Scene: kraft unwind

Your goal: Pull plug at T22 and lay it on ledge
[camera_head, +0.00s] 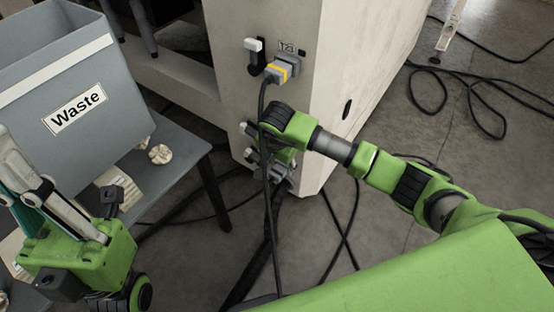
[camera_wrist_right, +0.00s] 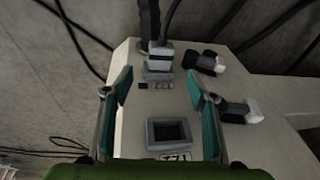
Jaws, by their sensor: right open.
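In the right wrist view a grey square socket frame (camera_wrist_right: 150,133) with a dark, empty-looking opening sits above an upside-down label that looks like T22 (camera_wrist_right: 172,156). Farther up that view, a grey plug (camera_wrist_right: 158,58) with a dark cable sits in another socket. My right gripper (camera_wrist_right: 158,82) is open and empty, its teal fingers either side of these sockets. In the head view my right gripper (camera_head: 278,150) is at the cabinet's lower sockets, its fingers mostly hidden. My left gripper (camera_head: 30,185) is at the lower left; its opening is unclear. I cannot identify the ledge.
The pale cabinet (camera_head: 330,60) carries a yellow-banded plug (camera_head: 279,72) above my right gripper, with a black-and-white switch (camera_head: 255,55) beside it. A grey Waste bin (camera_head: 110,80) stands on a table (camera_head: 180,150) at left. Loose cables (camera_head: 470,90) cross the floor.

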